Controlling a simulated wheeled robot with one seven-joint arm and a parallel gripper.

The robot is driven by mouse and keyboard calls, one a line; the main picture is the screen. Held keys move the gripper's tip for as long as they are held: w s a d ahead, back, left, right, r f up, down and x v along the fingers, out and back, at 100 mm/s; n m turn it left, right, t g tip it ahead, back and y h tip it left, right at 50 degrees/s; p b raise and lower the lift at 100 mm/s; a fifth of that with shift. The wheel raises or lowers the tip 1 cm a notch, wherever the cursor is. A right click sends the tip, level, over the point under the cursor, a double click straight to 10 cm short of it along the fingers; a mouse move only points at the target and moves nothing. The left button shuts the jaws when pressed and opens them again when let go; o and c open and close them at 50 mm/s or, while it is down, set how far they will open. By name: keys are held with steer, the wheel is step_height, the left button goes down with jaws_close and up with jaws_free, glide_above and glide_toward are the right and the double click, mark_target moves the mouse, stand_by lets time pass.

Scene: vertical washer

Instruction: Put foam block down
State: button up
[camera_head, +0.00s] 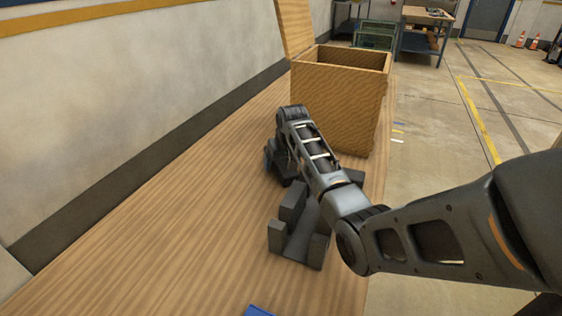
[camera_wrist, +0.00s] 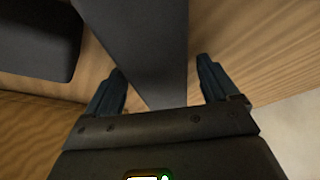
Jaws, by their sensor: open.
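A dark grey, notched foam block (camera_head: 290,243) lies on the wooden tabletop (camera_head: 190,220) in the head view, partly hidden behind my arm. In the wrist view, a dark grey slab (camera_wrist: 145,40) that appears to be part of the foam runs between the two fingers of my gripper (camera_wrist: 162,68). The fingers are apart, with a visible gap to the slab on the right side; contact on the left cannot be made out. Another dark grey piece (camera_wrist: 38,38) shows at the upper left of the wrist view. In the head view my arm mostly hides my gripper.
An open wooden box (camera_head: 345,100) with a raised lid stands at the far end of the tabletop, just beyond my gripper. A wall (camera_head: 140,90) runs along the left. A blue item (camera_head: 258,311) shows at the bottom edge. The left tabletop is clear.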

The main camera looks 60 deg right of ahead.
steer(key=shift+r, duration=0.1)
steer(key=v, duration=1)
steer(key=shift+a+r, duration=0.1)
steer(key=shift+r, duration=0.2)
steer(key=shift+v, duration=0.75)
steer(key=shift+s, duration=0.1)
